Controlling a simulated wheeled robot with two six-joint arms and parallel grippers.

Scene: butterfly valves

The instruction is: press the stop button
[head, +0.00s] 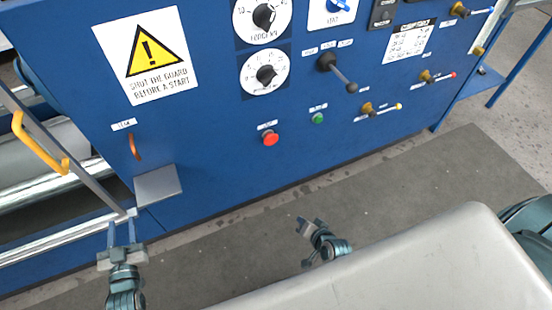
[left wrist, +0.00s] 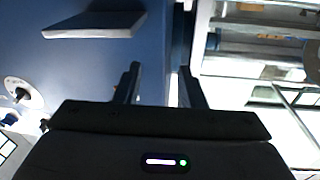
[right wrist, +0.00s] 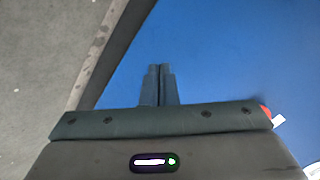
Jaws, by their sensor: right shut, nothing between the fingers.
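The red button (head: 270,138) sits on the blue panel (head: 220,165), low in the middle, under a small label too small to read. A green button (head: 318,118) is to its right. My right gripper (head: 308,224) is shut and empty, below and to the right of the red button and apart from it in the head view. In the right wrist view its fingers (right wrist: 158,72) are together before blue panel, and a red bit (right wrist: 266,111) shows at the right edge. My left gripper (head: 122,222) is open and empty near the panel's lower left; its fingers also show apart in the left wrist view (left wrist: 160,75).
A grey ledge (head: 158,186) juts from the panel near my left gripper. A guard with a yellow handle (head: 40,146) is at the left. A black-knobbed lever (head: 340,75) and small valve handles (head: 380,110) stick out at right. Dark floor mat (head: 400,170) lies below.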

